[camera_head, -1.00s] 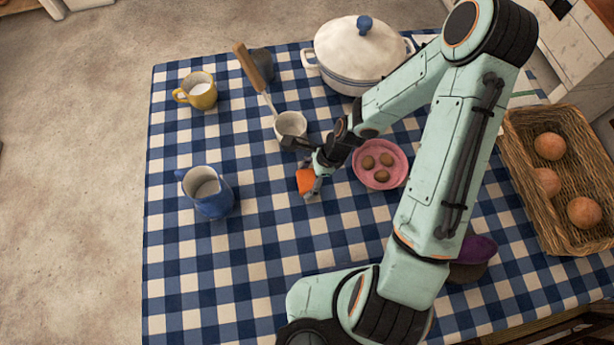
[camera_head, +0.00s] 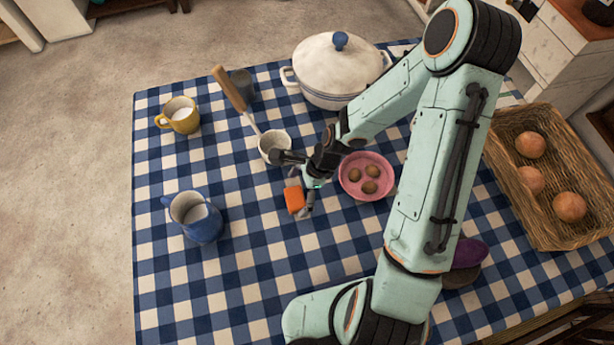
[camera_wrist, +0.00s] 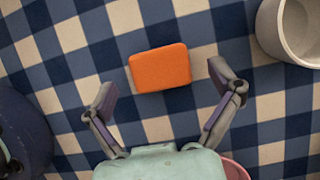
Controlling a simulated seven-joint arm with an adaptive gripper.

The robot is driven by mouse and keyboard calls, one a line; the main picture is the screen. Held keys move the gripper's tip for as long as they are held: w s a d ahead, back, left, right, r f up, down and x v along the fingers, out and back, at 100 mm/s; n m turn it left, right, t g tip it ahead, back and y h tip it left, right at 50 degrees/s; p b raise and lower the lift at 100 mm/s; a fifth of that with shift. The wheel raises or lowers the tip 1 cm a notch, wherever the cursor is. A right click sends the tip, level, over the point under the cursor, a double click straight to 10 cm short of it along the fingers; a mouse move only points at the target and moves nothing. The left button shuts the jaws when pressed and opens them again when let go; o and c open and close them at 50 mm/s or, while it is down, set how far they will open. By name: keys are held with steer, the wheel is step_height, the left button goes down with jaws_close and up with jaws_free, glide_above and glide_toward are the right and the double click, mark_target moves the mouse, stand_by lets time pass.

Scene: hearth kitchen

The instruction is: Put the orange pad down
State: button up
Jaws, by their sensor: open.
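The orange pad (camera_head: 294,200) is a small block with rounded edges. It appears to lie on the blue-and-white checked tablecloth (camera_head: 235,285), left of the pink bowl. My gripper (camera_head: 303,198) is low over the cloth beside the pad. In the wrist view the pad (camera_wrist: 160,68) sits just beyond my gripper (camera_wrist: 166,98), whose two fingers are spread apart with a clear gap from the pad on either side. Nothing is between the fingertips but the pad's near edge and cloth.
A blue jug (camera_head: 197,217) stands left of the pad. A white cup (camera_head: 274,146) with a wooden-handled tool (camera_head: 230,90) is behind. The pink bowl (camera_head: 367,176) with brown items is close right. A yellow mug (camera_head: 179,115), white pot (camera_head: 338,70) and basket (camera_head: 550,170) stand farther off.

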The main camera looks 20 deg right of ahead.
steer(key=v, duration=1.1)
steer(key=s+a+r+n+h, duration=0.1)
steer(key=s+r+n+h, duration=0.1)
steer(key=s+r+n, duration=0.4)
steer(key=s+a+r+n+h, duration=0.1)
steer(key=s+r+n, duration=0.5)
steer(key=s+n, duration=0.3)
steer(key=n, duration=0.4)
steer(key=shift+h, duration=0.4)
steer(key=shift+a, duration=0.1)
